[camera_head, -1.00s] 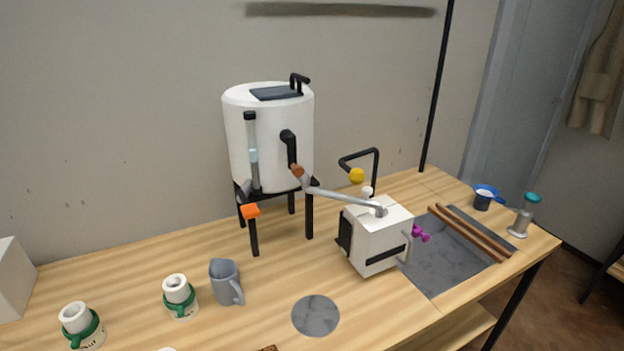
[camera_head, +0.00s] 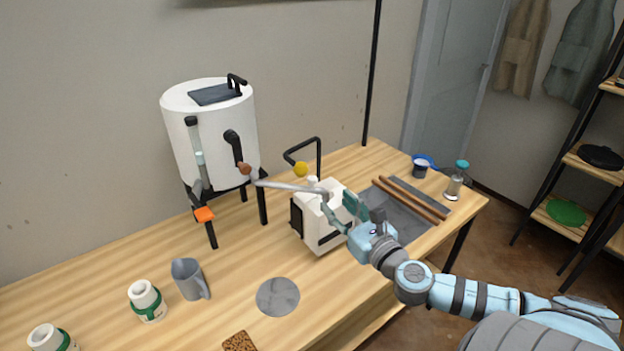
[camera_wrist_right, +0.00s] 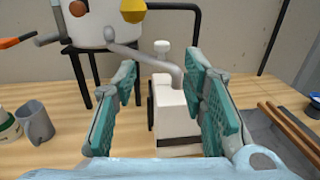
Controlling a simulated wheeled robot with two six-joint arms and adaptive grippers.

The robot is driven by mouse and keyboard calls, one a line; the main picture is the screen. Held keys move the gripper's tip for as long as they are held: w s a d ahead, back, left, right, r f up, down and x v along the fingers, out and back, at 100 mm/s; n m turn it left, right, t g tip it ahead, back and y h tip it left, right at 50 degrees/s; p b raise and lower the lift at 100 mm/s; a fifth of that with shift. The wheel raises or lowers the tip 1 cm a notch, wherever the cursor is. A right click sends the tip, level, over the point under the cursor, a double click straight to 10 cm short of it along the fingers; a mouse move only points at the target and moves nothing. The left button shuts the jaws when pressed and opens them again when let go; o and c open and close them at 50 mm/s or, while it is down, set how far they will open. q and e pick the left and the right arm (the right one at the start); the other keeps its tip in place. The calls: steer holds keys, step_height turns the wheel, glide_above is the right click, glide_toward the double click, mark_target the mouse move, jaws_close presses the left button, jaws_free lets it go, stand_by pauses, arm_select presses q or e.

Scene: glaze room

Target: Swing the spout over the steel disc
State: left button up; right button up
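The grey metal spout (camera_head: 285,185) runs from the tap on the white tank (camera_head: 212,135) to the right, and its free end is over the white box-shaped machine (camera_head: 318,240). The steel disc (camera_head: 278,297) lies flat on the table, left of and nearer than that machine, with nothing over it. My right gripper (camera_head: 338,205) is open, with its green fingers apart at the machine near the spout's end. In the right wrist view the spout (camera_wrist_right: 145,56) slopes down between the open fingers (camera_wrist_right: 160,72); I cannot tell whether it touches one. My left gripper is out of view.
A grey jug (camera_head: 187,280) and white-and-green cups (camera_head: 147,300) stand left of the disc. A black bent bar with a yellow ball (camera_head: 300,169) is behind the machine. Wooden rods (camera_head: 410,198) lie on the dark slab at right. A cork piece (camera_head: 240,342) is at the front.

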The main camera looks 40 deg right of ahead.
mark_target(312, 178)
steer(key=w+p, duration=0.1)
steer(key=w, duration=0.3)
steer(key=w+d, duration=0.1)
steer(key=w, duration=0.3)
steer(key=w+d+p, duration=0.1)
steer(key=w, duration=0.2)
steer(key=shift+w+p, duration=0.35)
steer(key=shift+w, duration=0.5)
steer(key=shift+f, duration=0.15)
steer(key=shift+d, duration=0.1)
steer(key=shift+c, duration=0.3)
jaws_close()
